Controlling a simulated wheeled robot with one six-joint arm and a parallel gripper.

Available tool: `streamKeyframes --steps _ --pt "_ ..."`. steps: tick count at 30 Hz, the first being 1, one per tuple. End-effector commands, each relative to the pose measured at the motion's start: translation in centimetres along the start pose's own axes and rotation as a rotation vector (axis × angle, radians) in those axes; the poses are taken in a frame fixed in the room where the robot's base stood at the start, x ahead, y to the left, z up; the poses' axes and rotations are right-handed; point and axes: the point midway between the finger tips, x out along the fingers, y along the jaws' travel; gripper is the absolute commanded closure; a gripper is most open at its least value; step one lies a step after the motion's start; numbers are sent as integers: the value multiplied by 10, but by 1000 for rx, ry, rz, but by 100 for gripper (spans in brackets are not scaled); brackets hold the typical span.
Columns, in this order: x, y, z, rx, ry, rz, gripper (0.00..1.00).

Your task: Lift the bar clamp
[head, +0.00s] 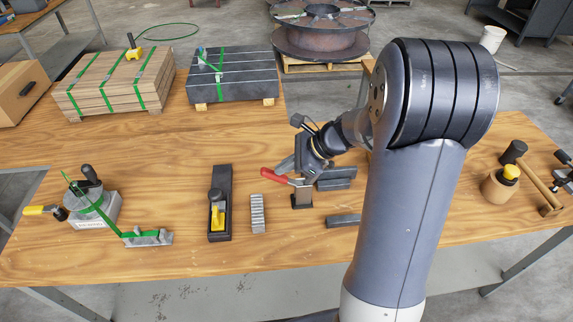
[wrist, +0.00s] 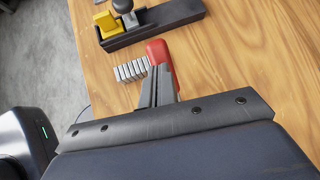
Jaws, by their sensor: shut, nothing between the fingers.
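In the wrist view the red handle (wrist: 159,53) and grey arms stick out beyond the dark edge of my gripper's body.
A row of metal blocks (head: 257,213) and a black hand plane (head: 220,205) lie left of the clamp. Grey bars (head: 336,178) and a dark bar (head: 343,220) lie to its right. A mallet (head: 530,175) is at the far right. The bench front is clear.

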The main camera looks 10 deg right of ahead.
Motion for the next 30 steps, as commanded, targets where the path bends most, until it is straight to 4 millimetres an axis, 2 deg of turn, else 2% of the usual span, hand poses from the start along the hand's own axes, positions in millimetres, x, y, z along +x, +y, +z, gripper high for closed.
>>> streamKeyframes --steps 1,5,12,16,21,30 --pt "-10 -2 7 0 0 -2 100" --pt "-28 -4 17 -2 0 -4 100" --pt "-80 -3 20 -4 2 -8 100" --pt "-102 -3 24 -3 2 -6 100" --pt "-117 -3 27 -4 1 -5 100" --pt "-120 -2 28 -2 0 -2 100"
